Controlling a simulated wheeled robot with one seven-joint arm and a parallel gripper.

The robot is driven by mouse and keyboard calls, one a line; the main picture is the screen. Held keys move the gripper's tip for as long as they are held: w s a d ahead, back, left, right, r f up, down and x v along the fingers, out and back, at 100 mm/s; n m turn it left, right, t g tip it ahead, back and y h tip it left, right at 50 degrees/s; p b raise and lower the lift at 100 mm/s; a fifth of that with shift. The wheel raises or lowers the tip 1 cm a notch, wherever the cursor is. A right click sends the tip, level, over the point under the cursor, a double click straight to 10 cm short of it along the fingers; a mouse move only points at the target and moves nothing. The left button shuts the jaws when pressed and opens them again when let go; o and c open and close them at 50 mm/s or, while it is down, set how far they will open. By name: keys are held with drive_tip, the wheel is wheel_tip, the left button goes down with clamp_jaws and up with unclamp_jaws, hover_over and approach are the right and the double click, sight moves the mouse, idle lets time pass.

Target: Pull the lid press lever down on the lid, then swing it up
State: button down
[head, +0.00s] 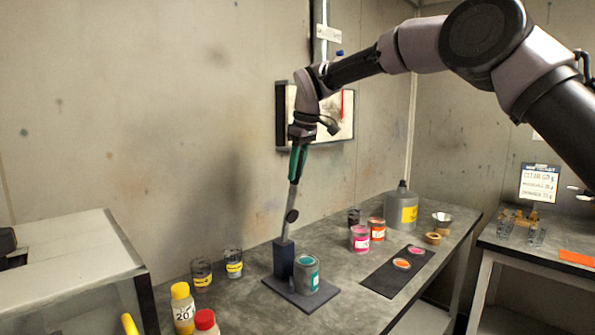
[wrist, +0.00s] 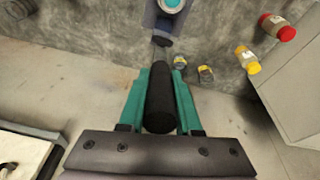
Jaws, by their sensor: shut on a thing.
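The lid press stands on the workbench, with a dark base plate (head: 322,296) and a dark upright block (head: 283,259). Its grey lever (head: 288,205) rises steeply from the block, with a dark round pad partway up. My gripper (head: 297,165) is at the lever's upper end, with green fingers shut on it. In the wrist view my gripper (wrist: 160,100) closes around the black lever handle (wrist: 160,98).
Pink (head: 360,238) and orange cans, a dark mat (head: 398,270) with two lids, and a grey jug (head: 402,209) stand to the right. The wall is close behind.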

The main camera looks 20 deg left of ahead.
drive_tip(key=shift+f, duration=0.15)
drive_tip(key=c, duration=0.6)
unclamp_jaws()
drive_tip(key=v, duration=1)
drive_tip(key=shift+d+r, duration=0.1)
drive_tip(key=shift+r, duration=0.3)
